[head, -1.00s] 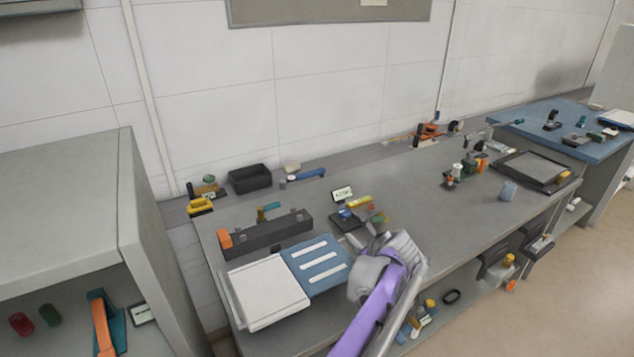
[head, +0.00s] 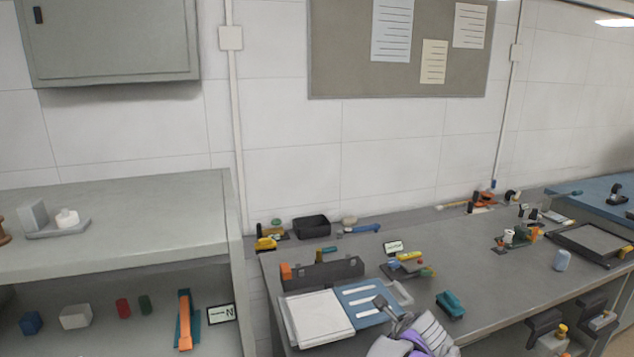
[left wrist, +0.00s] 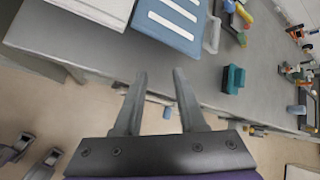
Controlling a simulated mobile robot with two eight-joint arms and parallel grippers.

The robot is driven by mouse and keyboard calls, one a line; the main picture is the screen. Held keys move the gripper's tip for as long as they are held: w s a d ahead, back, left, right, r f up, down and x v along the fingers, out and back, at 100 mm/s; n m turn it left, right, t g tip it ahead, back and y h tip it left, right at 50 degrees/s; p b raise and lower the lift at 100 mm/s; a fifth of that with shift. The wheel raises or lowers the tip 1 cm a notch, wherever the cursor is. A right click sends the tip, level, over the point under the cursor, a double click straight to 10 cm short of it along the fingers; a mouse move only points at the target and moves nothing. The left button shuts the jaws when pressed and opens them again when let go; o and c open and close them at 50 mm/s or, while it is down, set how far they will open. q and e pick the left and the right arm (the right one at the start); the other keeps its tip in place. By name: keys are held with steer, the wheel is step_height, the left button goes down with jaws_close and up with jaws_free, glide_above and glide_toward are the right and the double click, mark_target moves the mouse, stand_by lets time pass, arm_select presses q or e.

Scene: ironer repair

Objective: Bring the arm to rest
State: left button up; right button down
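My left gripper (head: 393,310) shows at the bottom of the head view, near the front of the grey workbench (head: 482,290). In the left wrist view its two grey fingers (left wrist: 160,75) are spread apart with nothing between them. Its fingertips appear just off the bench's front edge, below the blue board with white strips (left wrist: 172,20), and I see no contact. A teal block (left wrist: 232,78) lies on the bench right of the fingers; it also shows in the head view (head: 450,304). My right gripper is in neither view.
A white pad (head: 318,318) lies beside the blue board. Behind are a long dark toolbox (head: 325,272), a black bin (head: 311,226) and a small label card (head: 393,247). A grey shelf unit (head: 120,215) stands left. Bench room is clear right of the teal block.

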arm_select(q)
steer(key=s+a+r+n+g+p, duration=0.1)
steer(key=s+a+n, duration=0.45)
steer(key=a, duration=0.55)
steer(key=s+a+r+n+g+p, duration=0.15)
steer(key=s+a+n, duration=0.4)
steer(key=a, duration=0.65)
steer(key=s+a+f+n+p, duration=0.1)
steer(key=s+a+f+n, duration=0.2)
steer(key=s+a+n, duration=0.3)
steer(key=s+a+f+n+g+p, duration=0.1)
steer(key=s+a+n, duration=0.5)
steer(key=s, duration=0.8)
step_height(320, 180, down, 2)
steer(key=n+p, duration=0.1)
steer(key=n, duration=0.2)
steer(key=shift+s+n, duration=0.35)
steer(key=shift+n, duration=0.05)
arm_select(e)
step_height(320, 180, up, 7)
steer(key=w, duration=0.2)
